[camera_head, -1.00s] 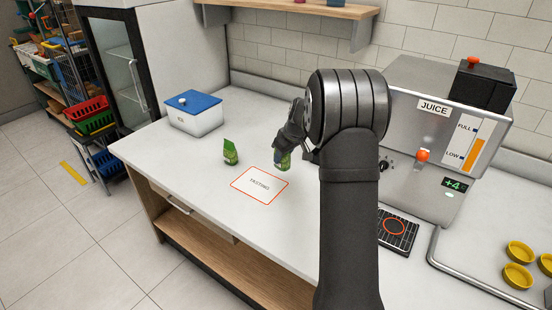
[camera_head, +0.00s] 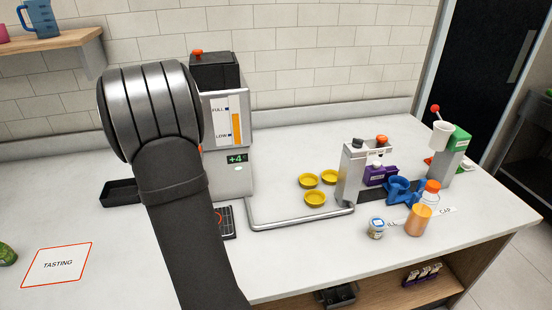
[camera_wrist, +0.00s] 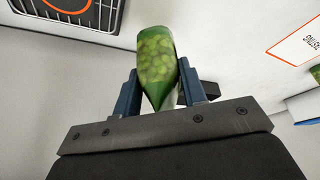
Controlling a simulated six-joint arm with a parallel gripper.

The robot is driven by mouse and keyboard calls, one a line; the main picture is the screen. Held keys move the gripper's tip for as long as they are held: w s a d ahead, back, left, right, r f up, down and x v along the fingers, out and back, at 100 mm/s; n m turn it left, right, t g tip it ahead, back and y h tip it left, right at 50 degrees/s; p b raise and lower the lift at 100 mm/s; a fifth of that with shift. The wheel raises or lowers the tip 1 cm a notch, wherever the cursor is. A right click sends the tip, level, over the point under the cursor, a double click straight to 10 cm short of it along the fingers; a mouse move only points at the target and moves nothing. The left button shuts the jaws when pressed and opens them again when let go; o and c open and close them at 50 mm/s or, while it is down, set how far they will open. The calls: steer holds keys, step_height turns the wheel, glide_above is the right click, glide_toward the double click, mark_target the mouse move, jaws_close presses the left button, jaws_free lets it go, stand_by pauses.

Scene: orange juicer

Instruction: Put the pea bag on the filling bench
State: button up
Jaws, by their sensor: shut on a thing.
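The pea bag (camera_wrist: 155,60), green with a clear front showing peas, is held upright between the two blue fingers of my gripper (camera_wrist: 160,85) in the wrist view. It is above the white counter. In the head view my arm hides the gripper and the bag. The white counter (camera_head: 285,270) bears a dispenser machine (camera_head: 352,180) at the right, with an orange-capped bottle (camera_head: 418,218) and a small jar (camera_head: 376,228) in front. No readable label marks a filling bench.
The juice machine (camera_head: 232,130) stands behind my arm. A green bag (camera_head: 7,254) sits at the left edge beside the TASTING mat (camera_head: 58,264). A lever machine (camera_head: 447,155) stands far right.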

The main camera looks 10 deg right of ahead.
steer(key=s+d+m+h, duration=0.1)
steer(key=d+m, duration=0.1)
steer(key=d, duration=0.6)
steer(key=s+d+f+m+h, duration=0.1)
steer(key=s+d+m, duration=0.1)
steer(key=d, duration=0.6)
steer(key=s+d+m, duration=0.1)
steer(key=d+m, duration=0.2)
steer(key=d, duration=0.5)
steer(key=shift+s+d+f+m+t+h, duration=0.2)
steer(key=shift+d+m+t+h, duration=0.1)
steer(key=shift+m+h, duration=0.1)
steer(key=s+d+r, duration=0.3)
steer(key=s+d, duration=0.9)
steer(key=d, duration=0.2)
steer(key=s+d+r, duration=0.3)
steer(key=s+d, duration=0.9)
steer(key=d, duration=0.2)
steer(key=shift+w+a+f, duration=0.6)
steer(key=shift+w+f, duration=1.1)
steer(key=shift+f, duration=0.15)
steer(key=shift+w+a+f, duration=0.55)
steer(key=shift+w+f, duration=1.15)
steer(key=shift+f, duration=0.2)
steer(key=shift+w+a+f, duration=0.6)
steer(key=shift+w+f, duration=1.1)
steer(key=shift+f, duration=0.15)
steer(key=shift+f, duration=0.15)
steer(key=o, duration=1)
